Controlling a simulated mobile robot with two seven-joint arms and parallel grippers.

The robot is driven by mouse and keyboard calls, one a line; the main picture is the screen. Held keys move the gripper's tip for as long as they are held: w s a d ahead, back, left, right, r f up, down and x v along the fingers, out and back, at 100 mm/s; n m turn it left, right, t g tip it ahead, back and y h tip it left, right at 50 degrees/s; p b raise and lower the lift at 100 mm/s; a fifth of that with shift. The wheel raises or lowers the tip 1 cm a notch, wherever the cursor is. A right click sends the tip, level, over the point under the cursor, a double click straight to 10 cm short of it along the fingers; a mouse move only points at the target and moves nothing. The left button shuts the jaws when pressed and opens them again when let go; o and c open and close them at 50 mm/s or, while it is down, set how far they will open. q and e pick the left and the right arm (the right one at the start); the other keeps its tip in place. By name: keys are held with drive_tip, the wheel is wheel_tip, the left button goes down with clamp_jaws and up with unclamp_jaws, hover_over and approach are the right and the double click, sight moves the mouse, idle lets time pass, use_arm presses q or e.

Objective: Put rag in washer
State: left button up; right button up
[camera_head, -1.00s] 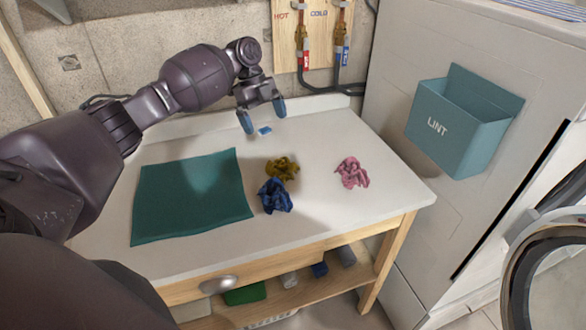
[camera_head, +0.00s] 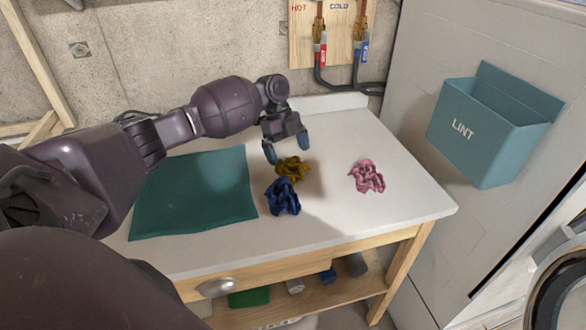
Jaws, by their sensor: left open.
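Three crumpled rags lie on the white tabletop: a mustard one (camera_head: 292,168), a dark blue one (camera_head: 283,197) just in front of it, and a pink one (camera_head: 367,176) apart to the right. My left gripper (camera_head: 287,153) is open, its blue fingertips just above and behind the mustard rag, with nothing visible held between them. The washer's round door (camera_head: 560,292) shows in part at the lower right edge; its drum is not visible. My right gripper is out of view.
A flat teal cloth (camera_head: 195,195) covers the table's left part. A teal LINT bin (camera_head: 475,130) is fixed to the white machine side at right. Hoses and taps (camera_head: 320,50) are on the back wall. The tabletop's (camera_head: 400,222) right front is clear.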

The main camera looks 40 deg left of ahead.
sight(291, 162)
use_arm(q)
drive_tip(key=x, duration=0.4)
drive_tip(key=shift+f, duration=0.3)
drive_tip(key=c, duration=0.8)
drive_tip(key=shift+c, duration=0.3)
drive_tip(key=shift+r, duration=0.15)
